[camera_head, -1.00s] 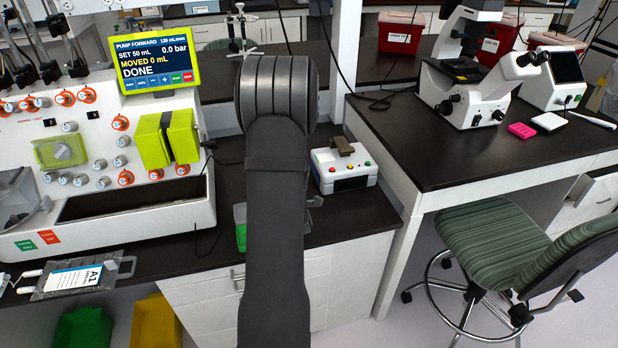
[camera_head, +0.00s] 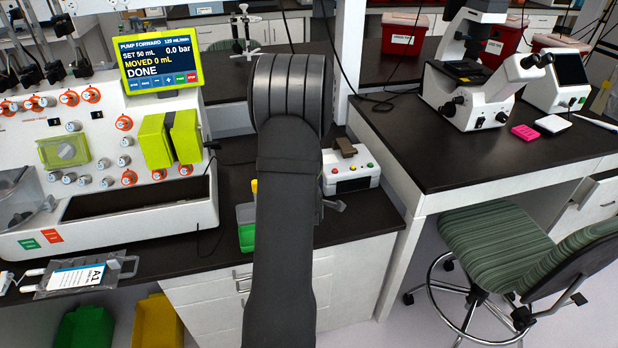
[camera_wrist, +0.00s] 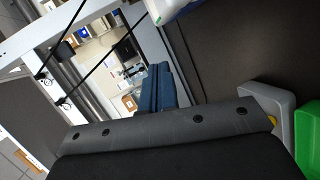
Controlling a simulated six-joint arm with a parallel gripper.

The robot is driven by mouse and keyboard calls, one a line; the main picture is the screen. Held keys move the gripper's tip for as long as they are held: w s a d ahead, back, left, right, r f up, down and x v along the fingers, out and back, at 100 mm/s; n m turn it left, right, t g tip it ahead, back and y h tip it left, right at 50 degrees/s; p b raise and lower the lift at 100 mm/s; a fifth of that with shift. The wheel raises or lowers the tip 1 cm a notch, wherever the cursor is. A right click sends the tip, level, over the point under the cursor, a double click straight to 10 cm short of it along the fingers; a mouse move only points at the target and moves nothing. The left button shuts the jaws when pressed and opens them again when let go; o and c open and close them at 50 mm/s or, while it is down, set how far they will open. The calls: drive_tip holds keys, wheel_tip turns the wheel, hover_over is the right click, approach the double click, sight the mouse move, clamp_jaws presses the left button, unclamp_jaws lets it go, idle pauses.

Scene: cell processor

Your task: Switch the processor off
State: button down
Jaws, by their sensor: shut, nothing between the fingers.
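The processor (camera_head: 120,190) is a large white machine at the left of the head view, with orange-ringed knobs and lime-green parts on its face. Its yellow-framed screen (camera_head: 160,62) is lit and reads "PUMP FORWARD", "SET 50 mL", "MOVED 0 mL", "DONE". A green patch (camera_head: 29,243) and a red patch (camera_head: 52,236), likely rocker switches or labels, sit low on its front left. My gripper (camera_wrist: 160,86) shows in the wrist view as blue fingers, shut and empty. In the head view my own arm hides it, to the right of the processor.
A white box (camera_head: 352,184) with coloured buttons stands right of my arm, partly hidden. A green bin (camera_head: 246,238) is left of my arm. A labelled bag (camera_head: 80,277) lies at the bench's front left. A microscope (camera_head: 480,80) stands on the right bench, with a chair (camera_head: 510,235) before it.

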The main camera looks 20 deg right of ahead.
sight(216, 147)
drive_tip(key=s+a+r+n+t+y, duration=0.1)
drive_tip(key=a+n+y, duration=0.3)
drive_tip(key=a, duration=0.5)
drive_tip(key=s+a+r+n+t+y, duration=0.1)
drive_tip(key=a+n+y, duration=0.4)
drive_tip(key=a, duration=0.5)
drive_tip(key=shift+s+r+t+y, duration=0.4)
drive_tip(key=shift+r+t+y, duration=0.2)
drive_tip(key=shift+y, duration=0.3)
drive_tip(key=x, duration=2)
